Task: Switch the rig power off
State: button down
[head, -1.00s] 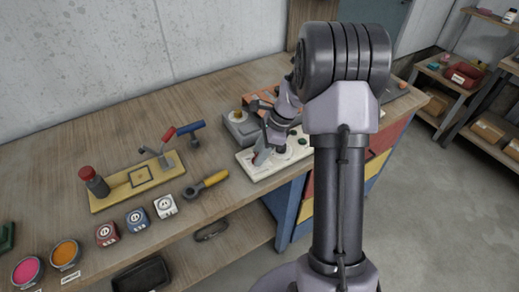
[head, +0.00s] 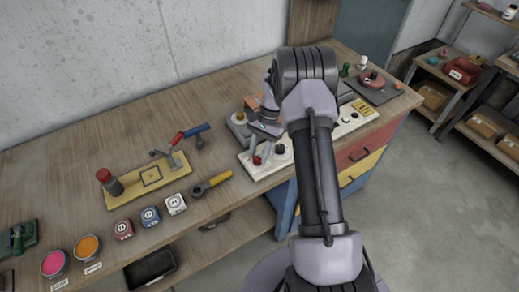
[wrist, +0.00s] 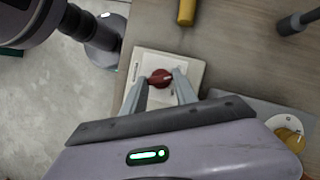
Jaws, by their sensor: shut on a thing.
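The rig's white control panel (head: 276,165) lies along the bench's front edge in the head view. Its red rotary knob (head: 257,160) is at the panel's left end. In the wrist view the knob (wrist: 160,77) stands on the pale panel (wrist: 143,63), with a light pointer mark on its top. My gripper (wrist: 161,82) has one finger on each side of the knob and is shut on it. In the head view my gripper (head: 260,152) reaches down to the knob; my arm hides the panel's middle. The panel's lettering is too small to read.
A grey box with a yellow knob (wrist: 290,138) stands close beside the panel. A yellow-handled wrench (head: 212,183) lies to the panel's left. A yellow fixture plate (head: 150,178) and several small blocks sit farther left. Bare bench top lies behind them.

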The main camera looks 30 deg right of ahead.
jog(key=shift+w+n+g+p, duration=0.1)
jog(key=shift+n+g+p, duration=0.25)
jog(key=shift+n, duration=0.55)
jog(key=shift+h, duration=0.3)
jog(key=c, duration=1)
grip_release()
jog(key=shift+o, duration=0.2)
jog(key=p+v, duration=0.4)
jog(key=v, duration=1.3)
jog(key=shift+r, duration=0.2)
jog(key=shift+w+d, duration=0.1)
jog(key=shift+d, duration=0.05)
